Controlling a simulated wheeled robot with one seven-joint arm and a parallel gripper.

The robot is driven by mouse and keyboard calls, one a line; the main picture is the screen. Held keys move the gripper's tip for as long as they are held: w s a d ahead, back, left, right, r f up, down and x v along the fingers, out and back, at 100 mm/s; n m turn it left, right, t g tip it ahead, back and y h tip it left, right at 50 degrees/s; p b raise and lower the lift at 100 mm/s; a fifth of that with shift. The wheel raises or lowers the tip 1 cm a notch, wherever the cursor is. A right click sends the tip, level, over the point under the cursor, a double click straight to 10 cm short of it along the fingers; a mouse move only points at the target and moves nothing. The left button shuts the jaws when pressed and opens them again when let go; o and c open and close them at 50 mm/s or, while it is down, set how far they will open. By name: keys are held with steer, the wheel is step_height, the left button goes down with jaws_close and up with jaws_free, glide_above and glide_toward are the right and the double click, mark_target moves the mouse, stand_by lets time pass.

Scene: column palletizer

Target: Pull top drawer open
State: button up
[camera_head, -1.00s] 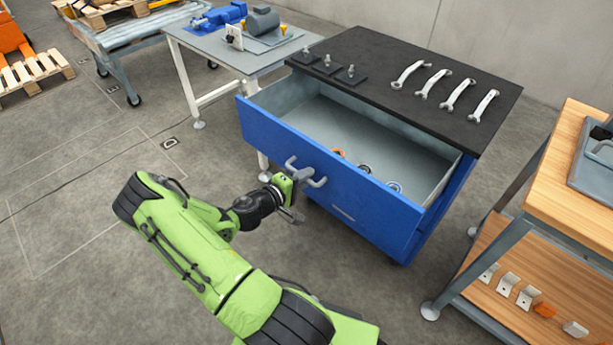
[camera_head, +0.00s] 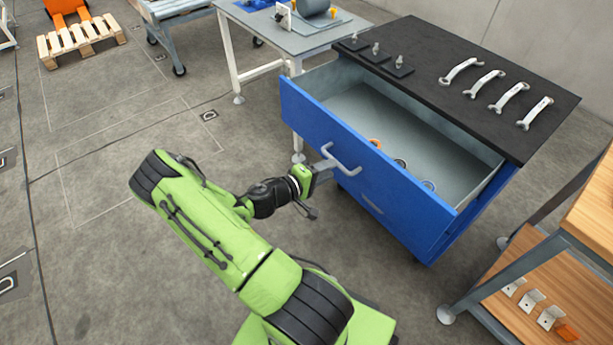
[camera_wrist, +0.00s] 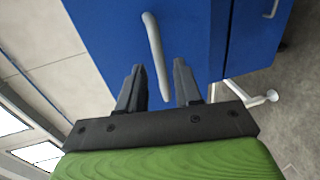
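The blue cabinet's top drawer (camera_head: 365,160) is pulled well out, and its grey inside shows with a few small round items in it. The grey bar handle (camera_head: 343,158) is on the drawer front. My gripper (camera_head: 325,167) is at the handle, in front of the drawer. In the wrist view, the two dark fingers of my gripper (camera_wrist: 157,72) are apart. The handle (camera_wrist: 154,45) runs through the space between them, with gaps seen on both sides. The blue drawer front (camera_wrist: 110,30) lies behind the fingers.
A wooden-shelved bench (camera_head: 520,300) stands close at the right. A grey table (camera_head: 290,30) is behind left. The floor (camera_head: 110,210) to the left is open.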

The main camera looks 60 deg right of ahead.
steer(key=p+v, duration=0.1)
steer(key=v, duration=0.9)
steer(key=shift+w+a, duration=0.2)
steer(key=shift+a, duration=0.15)
steer(key=shift+r, duration=0.1)
steer(key=w+a+r+t+y+p, duration=0.2)
steer(key=a+r+t+y+p, duration=0.15)
steer(key=a+r+y, duration=0.4)
steer(key=w+a+r+t+y+p, duration=0.2)
steer(key=a+r+t+y+p, duration=0.15)
steer(key=a+r, duration=0.7)
steer(key=s+a+r+n+t+y+p, duration=0.1)
steer(key=s+a+r+n+t, duration=0.1)
steer(key=r, duration=0.5)
steer(key=s+a+r+n+t+y+p, duration=0.2)
steer(key=s+a+r, duration=0.2)
steer(key=a+r, duration=0.3)
steer(key=shift+s+a+r+n+t, duration=0.2)
steer(key=shift+s+a+n+t, duration=0.1)
steer(key=shift+s+a, duration=0.1)
